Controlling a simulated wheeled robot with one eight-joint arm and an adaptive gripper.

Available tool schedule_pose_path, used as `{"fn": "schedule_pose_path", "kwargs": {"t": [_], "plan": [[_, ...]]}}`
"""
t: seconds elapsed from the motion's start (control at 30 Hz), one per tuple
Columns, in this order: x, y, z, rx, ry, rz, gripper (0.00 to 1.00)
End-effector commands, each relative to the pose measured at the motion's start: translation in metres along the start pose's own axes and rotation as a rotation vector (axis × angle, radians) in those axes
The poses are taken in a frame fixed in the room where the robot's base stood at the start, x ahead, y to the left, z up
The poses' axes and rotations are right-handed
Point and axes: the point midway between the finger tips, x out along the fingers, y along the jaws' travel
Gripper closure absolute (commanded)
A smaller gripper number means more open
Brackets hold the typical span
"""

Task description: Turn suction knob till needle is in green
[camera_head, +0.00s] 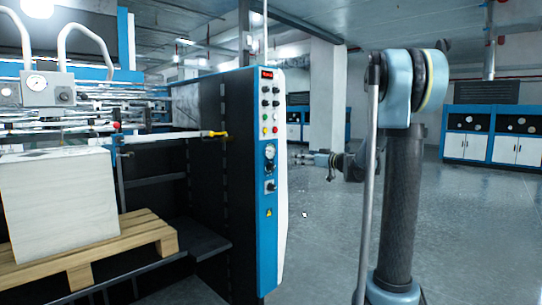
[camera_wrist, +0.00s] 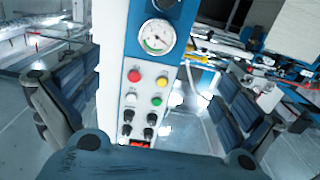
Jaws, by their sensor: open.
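The suction gauge (camera_wrist: 157,36) is a round white dial on the blue part of the control panel, with a green arc on its face. I cannot tell whether its needle lies in the green. A dark knob (camera_wrist: 166,5) beside the gauge is cut off by the top edge of the wrist view. In the head view the gauge (camera_head: 270,153) is small, with the dark knob (camera_head: 270,167) just below it. My gripper (camera_head: 297,159) is open and empty, at about gauge height and just right of the panel. Its two fingers show at either side of the wrist view.
The panel also carries a red button (camera_wrist: 134,76), a yellow button (camera_wrist: 162,82), a green button (camera_wrist: 156,100) and several black knobs. A paper stack (camera_head: 60,205) on a wooden pallet (camera_head: 150,235) stands at left.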

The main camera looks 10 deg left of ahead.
Motion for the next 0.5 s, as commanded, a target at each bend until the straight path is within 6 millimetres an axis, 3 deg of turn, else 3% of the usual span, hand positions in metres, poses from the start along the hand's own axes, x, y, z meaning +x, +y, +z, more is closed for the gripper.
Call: {"fn": "schedule_pose_path", "kwargs": {"t": [0.23, 0.5], "plan": [[0.02, 0.005, -0.003, -0.009, 0.017, 0.004, 0.0], [0.068, 0.005, -0.003, -0.008, 0.016, 0.003, 0.0]]}}
